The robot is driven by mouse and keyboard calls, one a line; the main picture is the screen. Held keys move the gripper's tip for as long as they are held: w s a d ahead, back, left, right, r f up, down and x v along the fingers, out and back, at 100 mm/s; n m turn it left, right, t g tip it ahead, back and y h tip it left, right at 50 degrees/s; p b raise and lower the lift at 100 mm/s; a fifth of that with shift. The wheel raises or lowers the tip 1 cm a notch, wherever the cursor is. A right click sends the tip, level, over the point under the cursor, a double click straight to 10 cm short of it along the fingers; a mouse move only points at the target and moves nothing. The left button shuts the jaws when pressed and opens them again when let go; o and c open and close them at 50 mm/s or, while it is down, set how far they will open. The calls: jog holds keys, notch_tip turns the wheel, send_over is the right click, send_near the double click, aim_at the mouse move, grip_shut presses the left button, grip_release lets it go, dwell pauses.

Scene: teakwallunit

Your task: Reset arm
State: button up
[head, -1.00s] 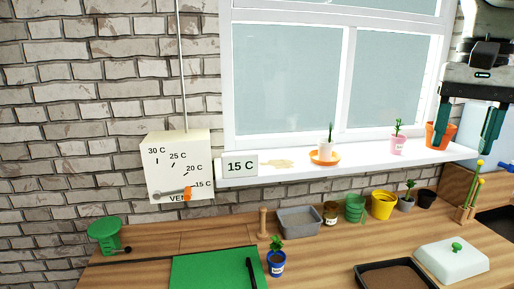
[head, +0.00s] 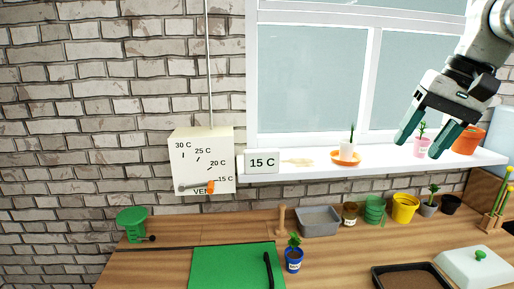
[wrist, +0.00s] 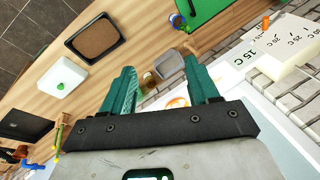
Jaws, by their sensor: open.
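My gripper (head: 434,134) is at the upper right in the head view, raised in front of the window and the sill. Its two teal fingers point down and left, spread apart with nothing between them. In the head view the pink pot (head: 421,147) on the sill shows behind the fingers. In the wrist view my gripper (wrist: 163,80) also shows open and empty, with the workbench beyond the fingertips.
The white sill (head: 320,167) holds a 15 C sign (head: 262,162), a plant on an orange saucer (head: 346,160) and an orange pot (head: 467,140). A vent box (head: 203,162) hangs on the wall. The wooden bench carries a green mat (head: 228,268), pots and trays.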

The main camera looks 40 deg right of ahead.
jog(key=w+a+f+n+t+y, duration=0.2)
jog(key=w+a+f, duration=0.25)
jog(key=w, duration=0.35)
jog(key=w+a+f+n+t+y, duration=0.1)
jog(key=w+a+f+n+t, duration=0.15)
jog(key=w+f, duration=0.35)
jog(key=w+a+f+y, duration=0.1)
jog(key=w+a+f, duration=0.1)
jog(key=a+f, duration=0.45)
jog(key=w+a+f, duration=0.2)
jog(key=a+f, duration=0.2)
jog(key=f, duration=0.5)
jog(key=s+a+f+n+g, duration=0.1)
jog(key=s+a+f, duration=0.2)
jog(key=f, duration=0.2)
jog(key=s+a+f+g+h, duration=0.1)
jog(key=s+a+f, duration=0.15)
jog(key=f, duration=0.35)
jog(key=s+a+f+n+g, duration=0.1)
jog(key=s+a+f, duration=0.15)
jog(key=f, duration=0.25)
jog(key=s+f+n+g+h, duration=0.1)
jog(key=s+f+g+h, duration=0.1)
jog(key=s+f, duration=0.3)
jog(key=s+f+n+g+h, duration=0.1)
jog(key=s+f, duration=0.4)
jog(key=s, duration=0.9)
jog(key=shift+d+f+n+g+h, duration=0.4)
jog(key=shift+n+g, duration=0.15)
jog(key=shift+g, duration=0.1)
